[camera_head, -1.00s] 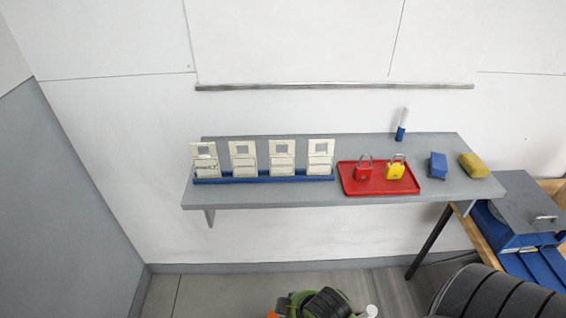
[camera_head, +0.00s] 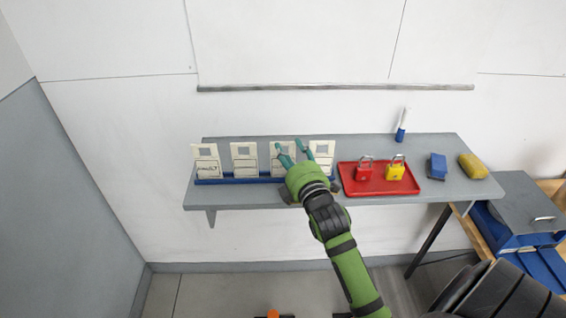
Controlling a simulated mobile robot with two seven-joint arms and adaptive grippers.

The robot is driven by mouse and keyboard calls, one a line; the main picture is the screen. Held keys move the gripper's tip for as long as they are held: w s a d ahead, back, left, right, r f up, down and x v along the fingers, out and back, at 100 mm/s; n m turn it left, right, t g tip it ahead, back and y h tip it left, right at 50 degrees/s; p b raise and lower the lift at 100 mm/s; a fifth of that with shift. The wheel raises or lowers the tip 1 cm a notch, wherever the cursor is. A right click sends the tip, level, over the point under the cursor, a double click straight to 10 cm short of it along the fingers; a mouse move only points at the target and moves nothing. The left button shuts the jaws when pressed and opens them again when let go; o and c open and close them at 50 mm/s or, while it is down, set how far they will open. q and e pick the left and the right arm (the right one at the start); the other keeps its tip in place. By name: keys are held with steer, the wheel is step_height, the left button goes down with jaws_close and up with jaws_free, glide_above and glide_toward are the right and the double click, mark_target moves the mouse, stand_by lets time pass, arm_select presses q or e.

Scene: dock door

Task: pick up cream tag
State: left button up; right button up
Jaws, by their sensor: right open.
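Several cream tags stand upright in a row in a blue rack on the grey shelf. From left to right, I see a cream tag with dark marks (camera_head: 206,163), a second cream tag (camera_head: 245,160), a third cream tag (camera_head: 277,165) and a fourth cream tag (camera_head: 325,152). My right gripper (camera_head: 293,150) is open, its two fingers pointing at the rack. It overlaps the third tag and the near edge of the fourth in the picture. I cannot tell whether it touches either. The left gripper is not in view.
The blue rack (camera_head: 240,181) lies along the shelf (camera_head: 440,190). A red tray (camera_head: 385,187) with a red padlock (camera_head: 364,173) and a yellow padlock (camera_head: 396,172) is to the right. Beyond are a blue block (camera_head: 437,167), a yellow object (camera_head: 473,166) and a marker (camera_head: 401,131).

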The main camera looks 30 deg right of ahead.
mark_target(283, 143)
steer(key=p+x, duration=0.1)
steer(key=x, duration=0.2)
steer(key=shift+w+a+r, duration=0.1)
steer(key=shift+w, duration=0.25)
steer(key=shift+w+d+p, duration=0.2)
steer(key=shift+w+p, duration=0.1)
steer(key=shift+w, duration=0.3)
steer(key=shift+c, duration=0.4)
jaws_close()
